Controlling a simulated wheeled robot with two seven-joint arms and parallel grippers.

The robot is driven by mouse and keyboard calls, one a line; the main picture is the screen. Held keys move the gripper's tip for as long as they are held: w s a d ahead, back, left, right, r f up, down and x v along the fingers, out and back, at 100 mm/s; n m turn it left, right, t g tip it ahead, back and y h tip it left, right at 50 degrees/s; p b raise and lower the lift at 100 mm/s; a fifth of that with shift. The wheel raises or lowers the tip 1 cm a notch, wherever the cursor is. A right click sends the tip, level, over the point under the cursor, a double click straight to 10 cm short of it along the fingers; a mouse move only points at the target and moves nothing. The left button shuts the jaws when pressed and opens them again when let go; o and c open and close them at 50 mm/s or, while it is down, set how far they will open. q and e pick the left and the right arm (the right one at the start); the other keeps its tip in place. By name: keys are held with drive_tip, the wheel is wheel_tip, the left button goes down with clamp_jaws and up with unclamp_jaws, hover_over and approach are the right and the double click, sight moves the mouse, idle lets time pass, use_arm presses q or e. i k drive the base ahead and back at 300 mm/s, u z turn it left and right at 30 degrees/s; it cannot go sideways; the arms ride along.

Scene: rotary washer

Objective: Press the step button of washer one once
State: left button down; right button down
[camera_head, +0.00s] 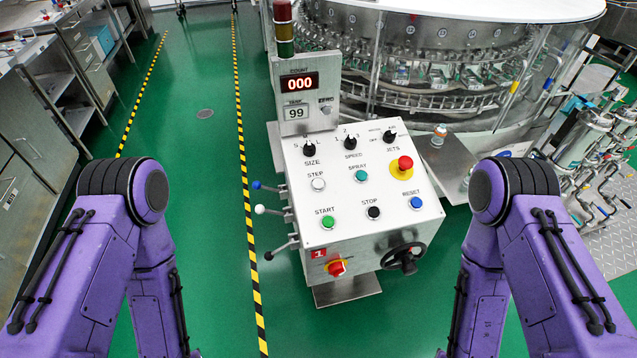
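The washer control panel (340,190) stands in the middle of the view, with a red "1" label (319,253) on its front. The white step button (318,184) is on the left of its sloped top, under the word STEP. The green start button (328,222) is below it, and the teal spray button (361,176) is to its right. My purple left and right arms come in at either side, apart from the panel. Both grippers are out of the picture.
A red emergency knob (404,164), black stop button (373,212) and blue reset button (416,203) share the panel. Levers (268,210) stick out at its left, and a black handwheel (404,258) at its front. The round washer (430,60) stands behind. Green floor is clear at left.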

sight(317, 183)
drive_tip(key=z, duration=0.5)
drive_tip(key=k, duration=1.25)
drive_tip(key=z, duration=0.95)
drive_tip(key=i, duration=1.85)
drive_tip(key=u, duration=1.45)
drive_tip(key=i, duration=0.55)
drive_tip(key=u, duration=0.5)
